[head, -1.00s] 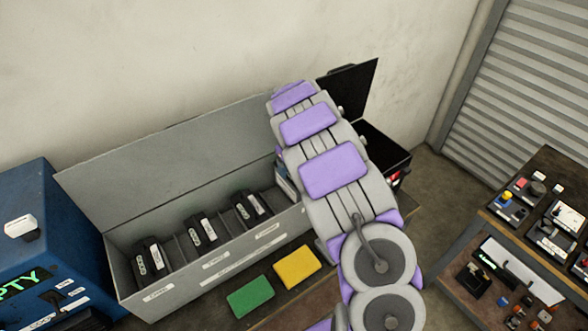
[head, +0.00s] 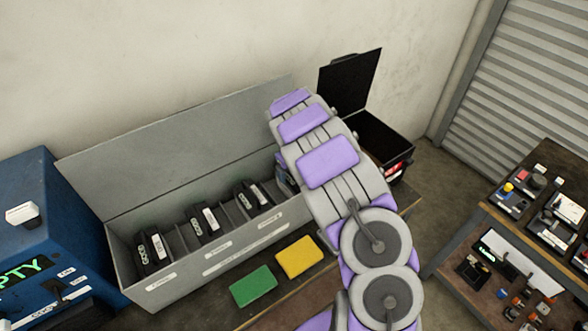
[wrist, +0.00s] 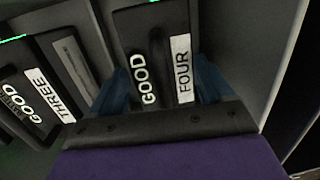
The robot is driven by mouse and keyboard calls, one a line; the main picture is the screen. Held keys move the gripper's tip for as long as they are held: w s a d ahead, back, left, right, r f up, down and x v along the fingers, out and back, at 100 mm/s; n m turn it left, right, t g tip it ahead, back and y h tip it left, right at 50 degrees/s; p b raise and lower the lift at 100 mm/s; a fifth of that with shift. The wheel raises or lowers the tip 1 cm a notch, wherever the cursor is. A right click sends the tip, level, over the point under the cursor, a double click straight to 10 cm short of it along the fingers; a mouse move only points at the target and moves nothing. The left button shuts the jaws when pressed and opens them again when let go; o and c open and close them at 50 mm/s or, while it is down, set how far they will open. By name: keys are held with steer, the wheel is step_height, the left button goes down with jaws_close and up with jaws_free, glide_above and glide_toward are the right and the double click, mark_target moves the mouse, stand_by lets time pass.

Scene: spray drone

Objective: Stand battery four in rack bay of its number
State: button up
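Battery four (wrist: 163,60) is a black block labelled GOOD and FOUR. In the wrist view it sits between the blue fingers of my gripper (wrist: 165,85), which lie close against both sides. It is upright in a compartment of the grey rack (head: 200,262); how deep it sits cannot be seen. In the head view, my arm mostly hides the gripper and this battery at the rack's right end. Battery three (wrist: 45,90) stands to the left in the wrist view, also marked GOOD.
Several black batteries (head: 203,222) stand in the rack's other bays. Green (head: 252,287) and yellow (head: 298,257) blocks lie before it. A blue cabinet (head: 60,225) is at left, an open black box (head: 378,135) behind right, and a cluttered bench (head: 520,240) far right.

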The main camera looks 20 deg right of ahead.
mark_target(292, 178)
steer(key=o, duration=0.4)
steer(key=shift+a, duration=0.15)
steer(key=shift+c, duration=0.2)
steer(key=shift+d, duration=0.3)
steer(key=shift+d+r, duration=0.15)
steer(key=shift+r, duration=0.1)
step_height(292, 178, up, 11)
steer(key=s+a+p, duration=0.1)
steer(key=p, duration=0.1)
steer(key=s+a+r+n, duration=0.2)
steer(key=s+r+n, duration=0.65)
steer(key=s, duration=0.25)
steer(key=s+a+r+n+g, duration=0.1)
steer(key=s+a+n, duration=0.2)
steer(key=s+n, duration=0.5)
steer(key=s+a+r+n+g, duration=0.1)
steer(key=s+a+n, duration=0.3)
steer(key=s+n, duration=0.4)
steer(key=s+a+r+n+g, duration=0.1)
steer(key=s+a+n, duration=0.3)
steer(key=s+n, duration=0.5)
steer(key=s, duration=0.8)
steer(key=shift+s+a+r+y, duration=0.15)
steer(key=shift+a+r+y, duration=0.1)
steer(key=shift+r+y, duration=0.15)
